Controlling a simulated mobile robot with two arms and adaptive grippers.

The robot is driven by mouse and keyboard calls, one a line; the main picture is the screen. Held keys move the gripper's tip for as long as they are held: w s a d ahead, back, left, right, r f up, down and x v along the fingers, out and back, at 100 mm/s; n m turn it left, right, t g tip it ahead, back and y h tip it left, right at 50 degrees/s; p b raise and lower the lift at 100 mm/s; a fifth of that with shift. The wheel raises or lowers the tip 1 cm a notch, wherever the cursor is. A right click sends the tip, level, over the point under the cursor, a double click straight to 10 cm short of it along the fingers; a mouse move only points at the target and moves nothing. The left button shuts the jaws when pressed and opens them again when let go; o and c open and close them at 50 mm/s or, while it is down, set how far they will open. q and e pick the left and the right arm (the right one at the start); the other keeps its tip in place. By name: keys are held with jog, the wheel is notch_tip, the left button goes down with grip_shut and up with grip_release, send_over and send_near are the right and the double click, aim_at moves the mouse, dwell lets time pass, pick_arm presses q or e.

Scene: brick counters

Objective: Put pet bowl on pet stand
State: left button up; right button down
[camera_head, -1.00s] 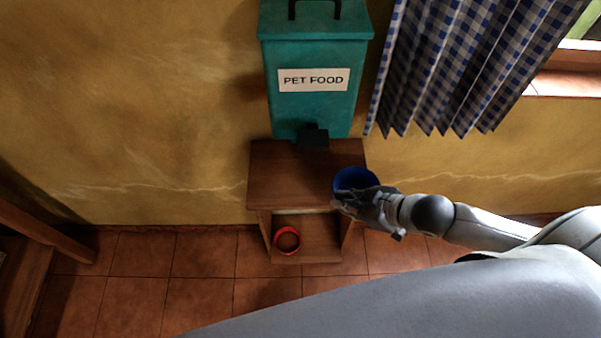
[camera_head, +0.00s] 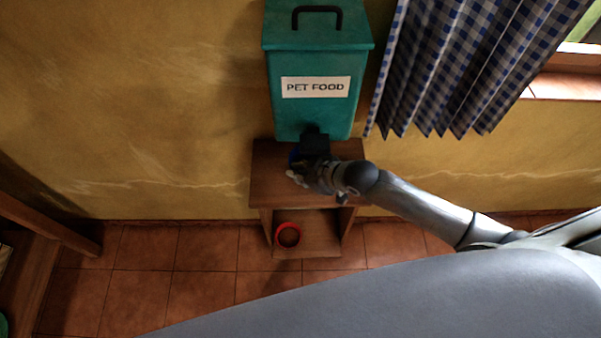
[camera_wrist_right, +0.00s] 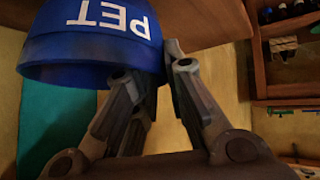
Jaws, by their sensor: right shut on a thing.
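The blue pet bowl (camera_wrist_right: 90,50), with white "PET" lettering, fills the upper left of the right wrist view. My right gripper (camera_wrist_right: 165,65) is shut on its edge. In the head view my right gripper (camera_head: 308,173) is over the top of the wooden pet stand (camera_head: 270,185), below the feeder's dark spout. Only a sliver of the blue bowl (camera_head: 294,156) shows there; the rest is hidden by the gripper and the spout. I cannot tell whether the bowl touches the stand top. My left gripper is not in view.
A teal pet food bin (camera_head: 315,115) with a dark spout (camera_head: 315,142) stands at the back of the stand. A red bowl (camera_head: 288,235) sits on the lower shelf. A checked curtain (camera_head: 440,70) hangs at right.

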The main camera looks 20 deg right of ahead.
jog(key=shift+f, duration=0.7)
jog(key=shift+f, duration=0.15)
jog(key=c, duration=1.5)
grip_release()
jog(key=shift+r, duration=0.2)
jog(key=v, duration=1.2)
jog(key=shift+s+f, duration=0.1)
